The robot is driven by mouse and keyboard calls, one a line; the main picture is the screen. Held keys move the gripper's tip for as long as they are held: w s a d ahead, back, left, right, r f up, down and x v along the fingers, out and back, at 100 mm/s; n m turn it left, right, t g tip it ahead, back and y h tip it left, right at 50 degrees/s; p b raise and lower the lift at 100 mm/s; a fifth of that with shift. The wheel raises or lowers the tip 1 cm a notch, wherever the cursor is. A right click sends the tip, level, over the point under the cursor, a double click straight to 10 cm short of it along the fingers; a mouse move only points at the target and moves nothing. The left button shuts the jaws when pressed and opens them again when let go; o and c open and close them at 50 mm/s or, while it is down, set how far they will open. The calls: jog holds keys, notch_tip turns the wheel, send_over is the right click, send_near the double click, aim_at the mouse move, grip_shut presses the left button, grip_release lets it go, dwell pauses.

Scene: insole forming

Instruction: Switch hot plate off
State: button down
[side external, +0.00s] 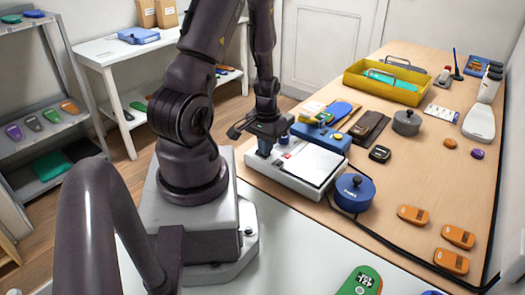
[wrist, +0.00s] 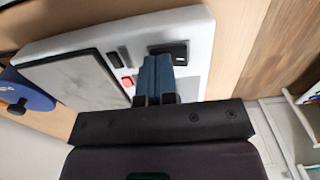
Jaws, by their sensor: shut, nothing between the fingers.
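The hot plate (side external: 318,163) is a white box with a flat square top, near the table edge beside my base. In the wrist view the hot plate (wrist: 195,35) shows a grey heating plate (wrist: 75,82), a small red switch (wrist: 127,81), a dark slot and a black panel (wrist: 168,48). My gripper (side external: 264,148) is over the control end of the hot plate. In the wrist view my gripper (wrist: 157,66) has its blue fingers together and empty, right of the red switch. I cannot tell whether the fingertips touch the surface.
A blue round pot (side external: 354,193) stands close to the hot plate's right side. A blue box (side external: 322,136) lies behind it. The table's middle right is mostly clear.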

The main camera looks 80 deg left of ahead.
jog(key=shift+r, duration=3.4)
jog(key=shift+s+d, duration=0.2)
jog(key=shift+d, duration=0.15)
jog(key=w+d+r+m+t, duration=0.2)
jog(key=d+r+m, duration=0.2)
jog(key=d+r, duration=0.6)
jog(key=w+d+r+m+t, duration=0.2)
jog(key=d+r+m, duration=0.3)
jog(key=d+r, duration=0.6)
jog(key=shift+r+t, duration=0.8)
jog(key=shift+r, duration=0.05)
